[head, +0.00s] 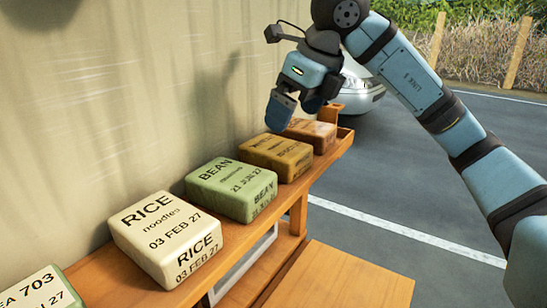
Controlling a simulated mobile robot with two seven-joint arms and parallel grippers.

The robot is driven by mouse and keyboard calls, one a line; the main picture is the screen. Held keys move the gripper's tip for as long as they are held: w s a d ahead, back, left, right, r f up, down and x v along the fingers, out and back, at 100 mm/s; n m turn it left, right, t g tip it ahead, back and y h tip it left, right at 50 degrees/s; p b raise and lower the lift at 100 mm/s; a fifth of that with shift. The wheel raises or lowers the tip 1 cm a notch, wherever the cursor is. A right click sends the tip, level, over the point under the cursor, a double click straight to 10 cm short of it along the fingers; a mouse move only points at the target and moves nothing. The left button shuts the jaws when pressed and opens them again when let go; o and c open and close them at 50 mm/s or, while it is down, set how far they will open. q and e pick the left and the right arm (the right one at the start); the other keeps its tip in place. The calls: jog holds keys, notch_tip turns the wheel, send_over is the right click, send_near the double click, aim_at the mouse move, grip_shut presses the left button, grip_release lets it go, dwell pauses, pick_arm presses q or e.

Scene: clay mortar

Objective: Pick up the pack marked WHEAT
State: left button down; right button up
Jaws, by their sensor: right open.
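No label that I can read says WHEAT. An ochre pack (275,156) lies on the wooden shelf (223,249), its print too small and dark to read. A reddish-brown pack (318,133) sits beyond it at the shelf's far end, partly hidden by my gripper, with no readable word. My right gripper (296,108) is open, fingers pointing down, in front of these two far packs in the picture. I cannot tell its exact height above them. Nothing shows between its fingers. My left gripper is out of view.
Nearer on the shelf are a green BEAN pack (231,187), a cream RICE pack (167,237) and a cut-off pack ending "EA 703" (42,290). A plaster wall (90,120) stands behind. A lower wooden surface (345,279) is bare. A car (362,86) is parked beyond.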

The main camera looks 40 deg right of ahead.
aim_at(280, 146)
jog(key=p+x, duration=0.1)
jog(key=x, duration=0.8)
jog(key=shift+w+f, duration=0.1)
jog(key=shift+f, duration=0.05)
jog(key=shift+c, duration=0.5)
jog(key=c, duration=0.6)
